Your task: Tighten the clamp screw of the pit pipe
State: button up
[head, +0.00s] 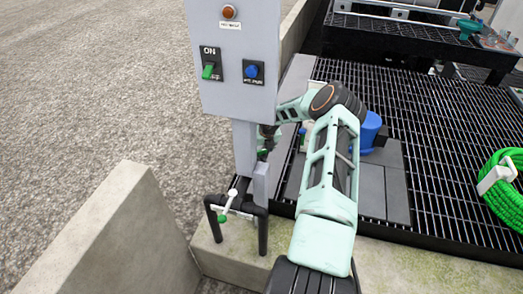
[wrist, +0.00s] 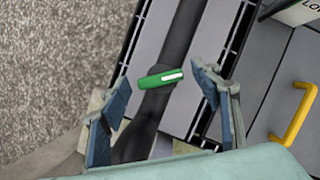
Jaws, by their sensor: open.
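In the wrist view a green bar handle (wrist: 160,79) with a white stripe sits across a dark pipe (wrist: 178,60). I cannot tell from this view whether it is the clamp screw. My gripper (wrist: 161,84) is open, with one finger on each side of the handle and gaps on both sides. I cannot tell how far the fingertips are above it. In the head view my gripper is mostly hidden behind the grey control box and its post. A lever with a white knob and green part (head: 228,208) shows on the black pipe frame (head: 262,228) at the front.
The grey control box (head: 238,50) with a green switch and blue button stands close left of my arm. A blue pump-like body (head: 371,130) is right of it. A yellow handle (wrist: 296,118) lies right of my gripper. A green hose coil (head: 508,190) hangs far right.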

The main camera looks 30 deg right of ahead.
jog(key=c, duration=1.2)
jog(key=shift+o, duration=0.2)
jog(key=shift+m+h, duration=0.3)
jog(key=shift+m, duration=0.4)
jog(key=o, duration=1.2)
jog(key=shift+c, duration=0.2)
jog(key=shift+r, duration=0.15)
jog(key=v, duration=0.7)
jog(key=shift+s+r, duration=0.1)
